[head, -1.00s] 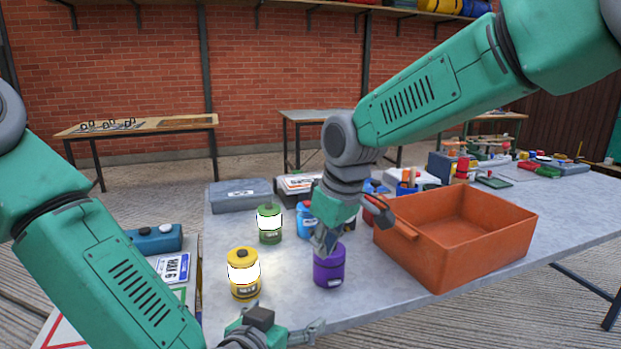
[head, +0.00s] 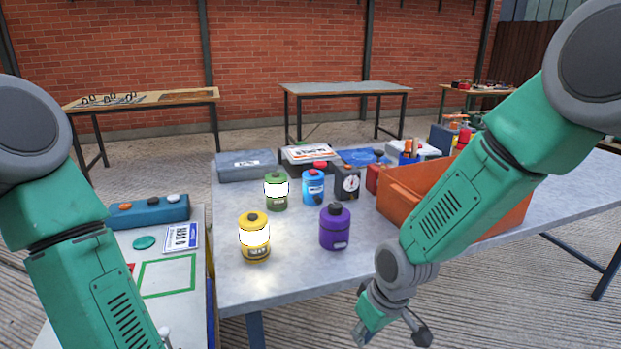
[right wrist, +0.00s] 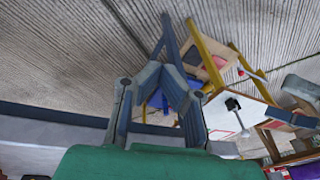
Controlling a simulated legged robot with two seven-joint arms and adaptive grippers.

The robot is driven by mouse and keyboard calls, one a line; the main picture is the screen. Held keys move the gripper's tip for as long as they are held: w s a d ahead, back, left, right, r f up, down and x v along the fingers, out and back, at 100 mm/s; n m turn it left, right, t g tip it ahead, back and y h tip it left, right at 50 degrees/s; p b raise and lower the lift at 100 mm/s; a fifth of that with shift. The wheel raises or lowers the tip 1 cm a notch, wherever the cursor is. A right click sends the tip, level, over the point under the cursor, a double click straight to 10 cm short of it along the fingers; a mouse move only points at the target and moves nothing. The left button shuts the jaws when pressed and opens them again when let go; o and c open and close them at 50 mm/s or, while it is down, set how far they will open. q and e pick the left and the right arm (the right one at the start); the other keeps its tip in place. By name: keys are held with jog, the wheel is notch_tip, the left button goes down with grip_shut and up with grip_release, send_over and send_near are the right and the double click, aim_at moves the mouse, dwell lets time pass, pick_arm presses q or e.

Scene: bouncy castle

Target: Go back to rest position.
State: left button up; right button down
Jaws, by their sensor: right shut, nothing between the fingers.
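My right gripper (head: 392,334) hangs low in front of the table's near edge in the head view, clear of the objects. It is shut with nothing in it. Its fingers also show in the right wrist view (right wrist: 160,95). My left arm (head: 92,270) reaches down along the left side of the head view, and its gripper is out of the frame below. The purple canister (head: 335,228), yellow canister (head: 254,240), green canister (head: 276,194) and blue canister (head: 313,188) stand upright on the grey table (head: 300,277).
An orange bin (head: 400,198) stands on the table, partly behind my right arm. A dark box with a dial (head: 347,182) stands near it. A side table at left holds a blue box (head: 150,211) and a number card (head: 181,237). The floor between the tables and the brick wall is open.

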jog(key=s+d+f+m, duration=0.2)
jog(key=s+d+f, duration=0.5)
jog(key=s+f, duration=0.25)
pick_arm(q)
jog(key=s+a+f+n+g+y, duration=0.1)
jog(key=s+a+f+g+y, duration=0.1)
jog(key=s+a+f, duration=0.3)
jog(key=s+a+f+n+g+y, duration=0.1)
jog(key=s+a+f+g, duration=0.4)
jog(key=s+a, duration=0.6)
jog(key=s+f+y, duration=0.1)
jog(key=s, duration=0.2)
jog(key=shift+s+a+f+n+g, duration=0.15)
jog(key=shift+s+a+n+g, duration=0.15)
jog(key=shift+s+a+n, duration=0.1)
pick_arm(e)
jog(key=s+d+f+m+h, duration=0.1)
jog(key=s+d+f+m, duration=0.1)
jog(key=s+d, duration=0.4)
jog(key=s+d+f+m+h, duration=0.1)
jog(key=s+d, duration=0.5)
jog(key=s, duration=0.6)
jog(key=shift+s+f+m+g, duration=0.3)
jog(key=shift+f+m, duration=0.05)
jog(key=shift+m, duration=0.05)
jog(key=shift+d, duration=0.1)
